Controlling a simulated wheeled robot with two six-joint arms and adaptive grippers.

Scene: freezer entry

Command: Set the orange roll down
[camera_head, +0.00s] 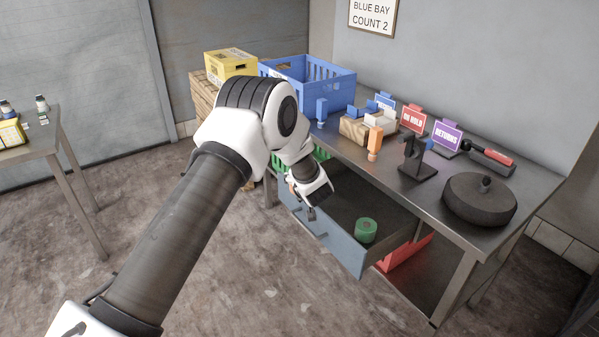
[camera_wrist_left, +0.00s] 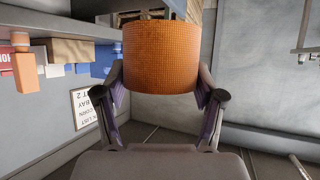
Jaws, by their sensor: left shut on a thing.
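The orange roll (camera_wrist_left: 161,55) fills the upper middle of the left wrist view. My left gripper (camera_wrist_left: 161,84) is shut on it, one finger on each side. In the head view my left gripper (camera_head: 308,198) is at the left part of the open drawer (camera_head: 336,245), near its front. The roll is mostly hidden there behind my gripper and wrist. I cannot tell the gap between roll and drawer. A green roll (camera_head: 366,230) stands inside the drawer toward the right. My right gripper is not in view.
The metal bench (camera_head: 425,195) above the drawer holds a blue crate (camera_head: 335,85), small signs, a dark stand (camera_head: 417,160) and a black round object (camera_head: 480,200). A red crate (camera_head: 405,258) is below. A side table (camera_head: 35,145) stands at left. Floor in front is clear.

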